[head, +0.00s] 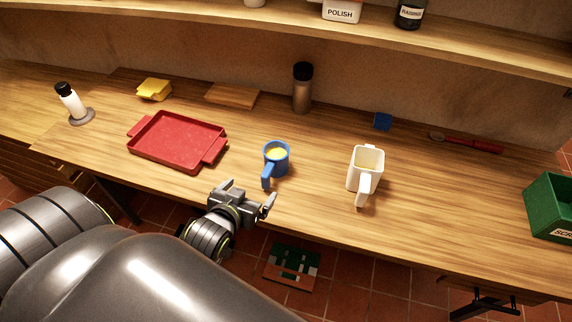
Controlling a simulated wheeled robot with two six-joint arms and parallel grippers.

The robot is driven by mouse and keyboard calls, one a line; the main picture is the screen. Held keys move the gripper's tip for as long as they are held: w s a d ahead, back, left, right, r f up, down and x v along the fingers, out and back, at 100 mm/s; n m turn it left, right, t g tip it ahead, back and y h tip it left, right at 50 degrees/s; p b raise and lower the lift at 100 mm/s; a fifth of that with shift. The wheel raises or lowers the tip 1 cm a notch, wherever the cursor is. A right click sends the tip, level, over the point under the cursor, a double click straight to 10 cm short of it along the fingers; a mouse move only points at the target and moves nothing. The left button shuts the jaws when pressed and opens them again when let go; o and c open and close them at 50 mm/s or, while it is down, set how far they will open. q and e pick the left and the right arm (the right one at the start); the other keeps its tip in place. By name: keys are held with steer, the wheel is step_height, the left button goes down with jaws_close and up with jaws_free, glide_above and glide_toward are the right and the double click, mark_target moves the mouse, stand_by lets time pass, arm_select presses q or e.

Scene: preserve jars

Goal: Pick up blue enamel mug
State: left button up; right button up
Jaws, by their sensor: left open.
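The blue enamel mug (283,164) stands upright on the wooden workbench, near the middle of its front part. Its handle points toward the front edge, and something yellow shows inside it. My left gripper (245,193) is open and empty at the bench's front edge, just in front and to the left of the mug. Its fingers are apart, one on the left and one on the right near the mug's handle, and I see no contact with the mug. My right gripper is not in view.
A red tray (178,142) lies left of the mug, and a white jug (366,170) stands to its right. A dark-capped shaker (302,90) stands behind. A green bin (552,205) is at the far right. A shelf (430,42) runs above the back. Bench space around the mug is clear.

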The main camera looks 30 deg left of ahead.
mark_target(268, 168)
arm_select(q)
steer(key=shift+t, duration=0.5)
steer(key=x, duration=0.4)
steer(key=r+p+x, duration=0.1)
steer(key=x, duration=0.2)
steer(key=w+r+x, duration=0.1)
steer(key=x, duration=0.3)
steer(key=shift+w+a+p, duration=0.1)
steer(key=shift+w+p, duration=0.25)
steer(key=shift+p+x, duration=0.55)
steer(key=shift+x, duration=2.05)
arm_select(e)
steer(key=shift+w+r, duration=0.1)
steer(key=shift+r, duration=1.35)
arm_select(q)
steer(key=shift+s+a, duration=0.1)
steer(key=shift+c, duration=0.3)
steer(key=c, duration=1.7)
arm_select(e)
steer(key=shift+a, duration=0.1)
